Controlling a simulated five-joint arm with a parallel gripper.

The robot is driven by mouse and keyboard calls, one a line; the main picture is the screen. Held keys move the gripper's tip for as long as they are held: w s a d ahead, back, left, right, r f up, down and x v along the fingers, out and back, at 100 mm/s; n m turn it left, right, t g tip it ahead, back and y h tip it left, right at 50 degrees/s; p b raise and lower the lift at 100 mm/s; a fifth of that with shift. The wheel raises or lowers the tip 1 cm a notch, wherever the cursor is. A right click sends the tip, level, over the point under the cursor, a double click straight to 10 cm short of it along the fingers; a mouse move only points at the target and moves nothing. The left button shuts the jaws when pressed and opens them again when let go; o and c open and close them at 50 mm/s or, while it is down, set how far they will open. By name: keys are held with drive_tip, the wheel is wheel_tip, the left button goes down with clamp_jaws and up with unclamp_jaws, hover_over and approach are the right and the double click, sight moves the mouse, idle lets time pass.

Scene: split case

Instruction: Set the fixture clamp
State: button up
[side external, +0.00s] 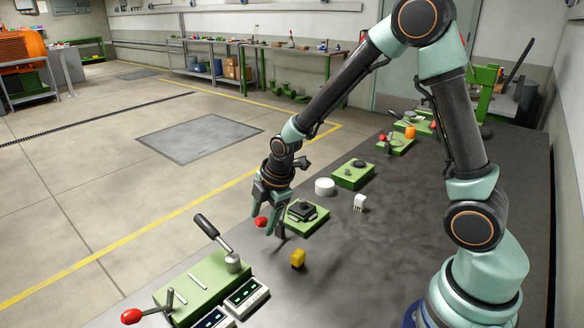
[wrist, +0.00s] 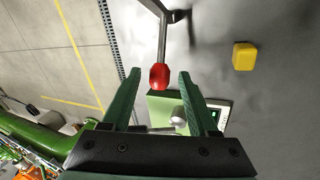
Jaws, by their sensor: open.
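A red knob (side external: 261,222) sits on the end of a grey bent lever, which shows clearly in the wrist view (wrist: 163,45). My gripper (side external: 265,223) is open around the knob, one finger on each side. In the wrist view the red knob (wrist: 160,77) lies between the fingertips, with a gap on both sides. I cannot tell the exact depth. The lever's base is beside a green fixture plate (side external: 319,222) carrying a dark block (side external: 302,209); the joint between them is partly hidden by my gripper.
A green box (side external: 205,281) at the near left carries a black-handled lever (side external: 208,228), another red-knobbed lever (side external: 131,316) and displays. A yellow block (side external: 298,258), a white block (side external: 360,202) and a white cylinder (side external: 325,187) stand on the dark bench. More green fixtures stand farther back.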

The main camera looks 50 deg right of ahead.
drive_tip(key=shift+c, duration=0.3)
clamp_jaws()
idle(1.1)
drive_tip(key=shift+r, duration=0.1)
